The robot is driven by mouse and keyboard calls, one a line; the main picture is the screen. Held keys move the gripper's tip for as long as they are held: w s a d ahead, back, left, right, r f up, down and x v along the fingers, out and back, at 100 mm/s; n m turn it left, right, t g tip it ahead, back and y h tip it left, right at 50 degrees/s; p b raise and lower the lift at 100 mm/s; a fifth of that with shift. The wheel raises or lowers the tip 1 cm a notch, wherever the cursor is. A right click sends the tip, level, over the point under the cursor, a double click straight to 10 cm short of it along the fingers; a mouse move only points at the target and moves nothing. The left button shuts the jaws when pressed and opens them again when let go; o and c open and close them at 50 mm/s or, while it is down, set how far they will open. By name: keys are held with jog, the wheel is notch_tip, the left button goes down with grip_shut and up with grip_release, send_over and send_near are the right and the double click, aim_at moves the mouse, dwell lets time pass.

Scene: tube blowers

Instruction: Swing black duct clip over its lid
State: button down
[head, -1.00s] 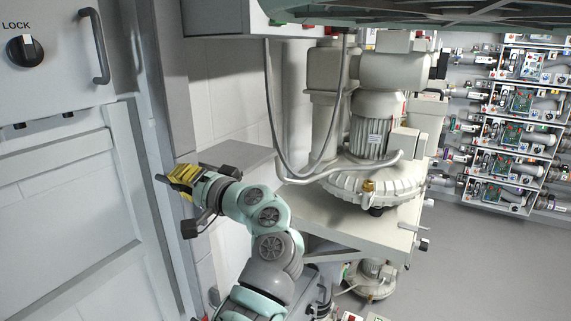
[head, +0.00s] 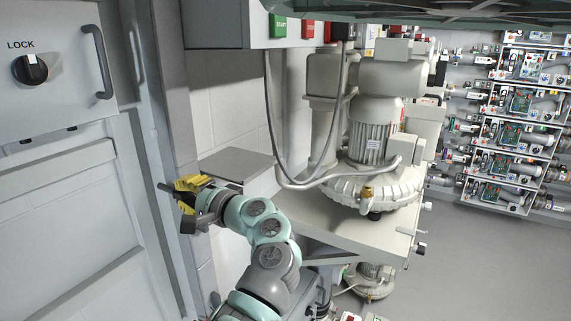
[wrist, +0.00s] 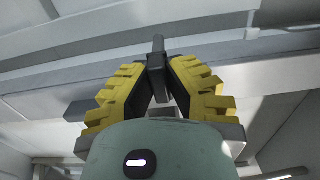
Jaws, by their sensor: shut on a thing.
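My gripper (head: 184,190), with yellow ridged fingers, is at the left of the head view, in front of the grey wall post. In the wrist view my gripper (wrist: 157,75) is shut on a narrow dark bar, the black duct clip (wrist: 158,52). The clip stands up between the fingertips and sticks out beyond them. In the head view the clip's dark end (head: 164,188) shows just left of the fingers. I cannot make out the clip's hinge or clearly identify its lid.
A flat grey box top (head: 236,165) lies just right of my gripper. A large blower (head: 372,150) stands on a pale bench (head: 365,232) farther right. A grey cabinet door (head: 70,210) fills the left. Open floor (head: 480,260) lies at right.

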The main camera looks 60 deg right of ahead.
jog(key=shift+f, duration=0.15)
jog(key=c, duration=1)
grip_release()
jog(key=s, duration=0.8)
jog(key=s+d, duration=0.1)
jog(key=s, duration=0.3)
